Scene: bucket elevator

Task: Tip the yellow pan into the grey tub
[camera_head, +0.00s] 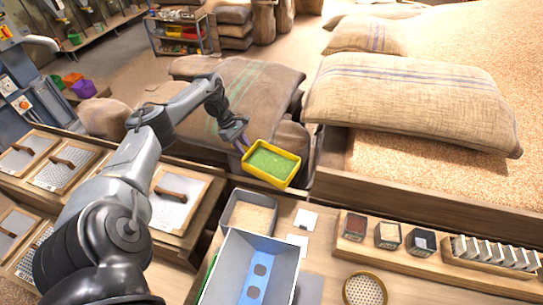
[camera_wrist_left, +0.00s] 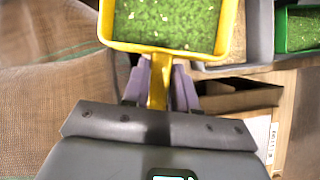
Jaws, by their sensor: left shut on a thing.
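The yellow pan (camera_head: 271,163) holds green, grain-like stuff with pale bits. It is held roughly level above the back of the bench; it also fills the top of the left wrist view (camera_wrist_left: 165,50). My left gripper (camera_head: 238,136) is shut on its yellow handle (camera_wrist_left: 158,88). A small grey tub (camera_head: 226,214) with tan grain stands below the pan, nearer to me. A larger grey tub (camera_head: 283,275) with a blue strip with holes inside stands in front of it. My right gripper is out of view.
A green container (camera_wrist_left: 299,55) with green contents shows at the right in the left wrist view. Small sample boxes (camera_head: 388,234) stand on a wooden rack at right. A round sieve (camera_head: 364,290) lies on the bench. Sacks (camera_head: 400,95) lie behind. Wooden-framed trays (camera_head: 180,195) lie at left.

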